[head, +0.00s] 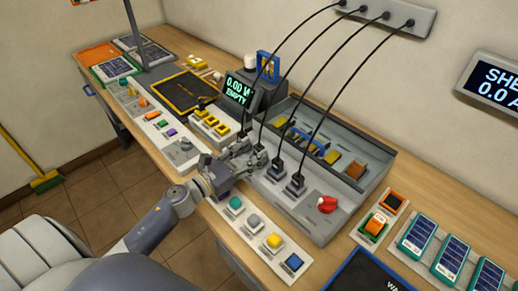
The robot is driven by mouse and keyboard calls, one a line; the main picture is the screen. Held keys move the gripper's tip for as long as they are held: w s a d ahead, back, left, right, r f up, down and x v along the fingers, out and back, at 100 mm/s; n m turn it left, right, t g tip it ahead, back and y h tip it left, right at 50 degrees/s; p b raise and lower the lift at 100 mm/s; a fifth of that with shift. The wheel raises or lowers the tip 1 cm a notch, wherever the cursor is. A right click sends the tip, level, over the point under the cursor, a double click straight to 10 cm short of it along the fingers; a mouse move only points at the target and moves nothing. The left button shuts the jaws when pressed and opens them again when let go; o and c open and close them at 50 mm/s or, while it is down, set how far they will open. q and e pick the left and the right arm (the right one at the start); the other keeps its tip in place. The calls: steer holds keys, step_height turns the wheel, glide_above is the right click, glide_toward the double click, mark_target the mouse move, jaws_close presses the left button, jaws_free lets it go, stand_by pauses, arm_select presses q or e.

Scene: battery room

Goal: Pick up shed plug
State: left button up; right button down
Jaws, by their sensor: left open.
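Several black plugs on black cables stand in a row on the grey console (333,226). Two show clearly: a plug (277,168) and a front plug (295,185). I cannot tell which one is the shed plug, as no label on them is readable. My left gripper (256,156) is open, low over the left end of the row, with its fingers close beside the rear plugs. The gripper partly hides those plugs, and I cannot tell whether it touches one. My right gripper is out of view.
The cables rise to a grey wall strip (425,20). A red knob (327,204) sits on the console. Coloured button tiles (254,220) line the front edge. Solar panels (417,233) lie at right.

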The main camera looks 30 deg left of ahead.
mark_target(256, 149)
arm_select(q)
steer(key=p+x, duration=0.1)
steer(key=x, duration=0.2)
steer(key=shift+w, duration=0.2)
steer(key=shift+w+d+f, duration=0.1)
steer(key=shift+w+d, duration=0.05)
steer(key=shift+w, duration=0.05)
steer(key=shift+s, duration=0.1)
steer(key=shift+c, duration=0.3)
jaws_close()
